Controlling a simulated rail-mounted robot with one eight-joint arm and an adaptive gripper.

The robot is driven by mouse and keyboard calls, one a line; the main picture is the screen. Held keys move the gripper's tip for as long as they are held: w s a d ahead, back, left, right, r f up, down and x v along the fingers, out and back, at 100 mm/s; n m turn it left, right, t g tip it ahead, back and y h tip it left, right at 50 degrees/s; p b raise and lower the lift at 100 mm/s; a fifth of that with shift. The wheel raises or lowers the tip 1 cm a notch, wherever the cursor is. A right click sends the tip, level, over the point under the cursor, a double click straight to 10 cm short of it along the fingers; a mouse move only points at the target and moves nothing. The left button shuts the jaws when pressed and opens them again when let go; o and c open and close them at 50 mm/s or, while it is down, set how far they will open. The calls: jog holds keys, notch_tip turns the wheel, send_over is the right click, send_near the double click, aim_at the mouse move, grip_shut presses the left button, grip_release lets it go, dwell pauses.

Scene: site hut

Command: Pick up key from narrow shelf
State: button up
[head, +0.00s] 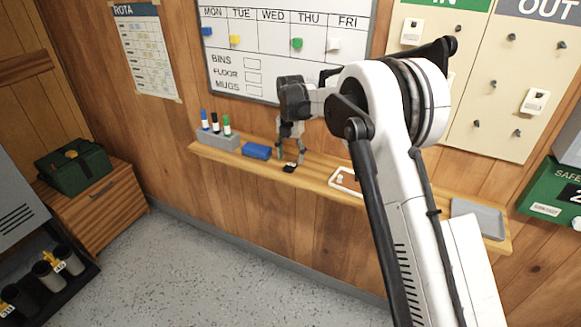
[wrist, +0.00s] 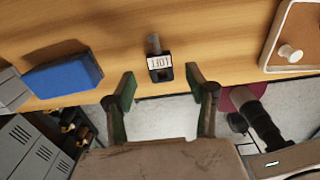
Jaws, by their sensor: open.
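The key (wrist: 160,66) lies on the narrow wooden shelf (wrist: 215,35); in the wrist view I see a black fob with a white lettered label and a short grey metal part beyond it. The fob lies at the shelf's front edge. In the head view the key (head: 290,168) is a small dark patch on the shelf (head: 325,170). My gripper (wrist: 160,86) is open and empty, its fingertips apart on either side of the fob's near end in the picture. In the head view my gripper (head: 290,150) hangs just over the key, partly hiding it.
A blue eraser-like block (head: 257,151) and a grey holder with pens (head: 217,139) stand left of the key. A whiteboard (head: 287,45) hangs behind. Shelf beside the key is clear.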

aim_at(291, 165)
notch_tip(291, 165, down, 3)
jog(key=shift+f, duration=0.15)
jog(key=c, duration=1)
